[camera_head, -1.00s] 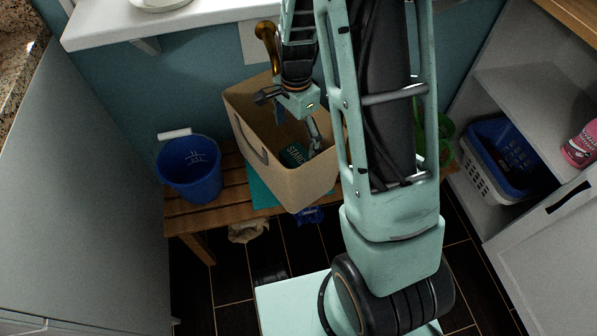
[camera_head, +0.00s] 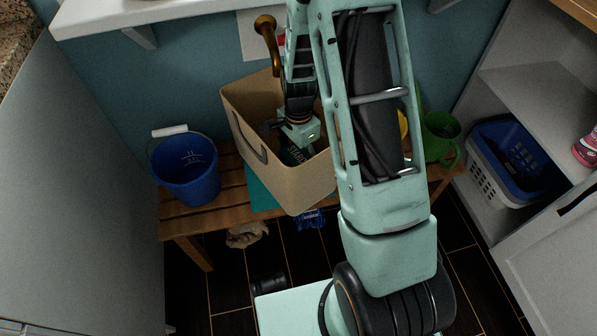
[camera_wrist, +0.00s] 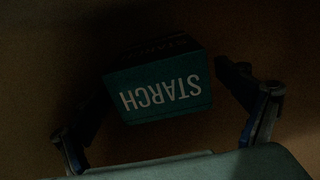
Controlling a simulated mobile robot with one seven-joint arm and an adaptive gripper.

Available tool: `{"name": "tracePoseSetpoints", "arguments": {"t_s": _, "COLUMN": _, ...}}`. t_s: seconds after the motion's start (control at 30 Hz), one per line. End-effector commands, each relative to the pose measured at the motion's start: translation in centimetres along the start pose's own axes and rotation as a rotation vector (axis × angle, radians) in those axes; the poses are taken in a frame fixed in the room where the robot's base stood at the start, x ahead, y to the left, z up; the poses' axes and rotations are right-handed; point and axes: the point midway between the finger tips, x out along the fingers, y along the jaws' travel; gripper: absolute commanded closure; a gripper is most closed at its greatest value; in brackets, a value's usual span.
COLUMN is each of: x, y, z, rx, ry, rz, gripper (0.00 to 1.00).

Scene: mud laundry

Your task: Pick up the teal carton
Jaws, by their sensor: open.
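The teal carton (camera_wrist: 160,91), marked STARCH, lies inside a tan bin (camera_head: 294,188). In the head view only a small dark part of the carton (camera_head: 297,154) shows beneath my wrist. My gripper (camera_wrist: 160,98) is open and reaches down into the bin. In the wrist view its two fingers stand on either side of the carton, the right finger close to the carton's right side and the left finger lower and farther out. Whether either finger touches it cannot be told in the dim light.
The bin stands on a slatted wooden bench (camera_head: 205,212), its walls close around my gripper. A blue bucket (camera_head: 186,172) is left of it and a green watering can (camera_head: 440,137) right. A white shelf (camera_head: 130,14) overhangs behind. A laundry basket (camera_head: 492,171) sits in the right cabinet.

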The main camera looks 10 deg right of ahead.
Motion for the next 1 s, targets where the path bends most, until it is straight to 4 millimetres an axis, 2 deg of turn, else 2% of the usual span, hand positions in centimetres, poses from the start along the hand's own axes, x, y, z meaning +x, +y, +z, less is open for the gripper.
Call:
{"name": "tracePoseSetpoints", "arguments": {"t_s": 0.17, "x": -0.12, "y": -0.04, "z": -0.01, "rx": 0.0, "ry": 0.0, "rz": -0.001, "gripper": 0.08}}
{"name": "tracePoseSetpoints", "arguments": {"t_s": 0.7, "x": -0.15, "y": -0.04, "z": 0.0, "rx": -0.001, "ry": 0.0, "rz": -0.001, "gripper": 0.68}}
{"name": "tracePoseSetpoints", "arguments": {"t_s": 0.9, "x": -0.26, "y": -0.11, "z": -0.02, "rx": -0.001, "ry": 0.001, "rz": -0.003, "gripper": 0.68}}
{"name": "tracePoseSetpoints", "arguments": {"t_s": 1.0, "x": -0.95, "y": -0.15, "z": -0.04, "rx": -0.001, "ry": 0.002, "rz": -0.004, "gripper": 0.68}}
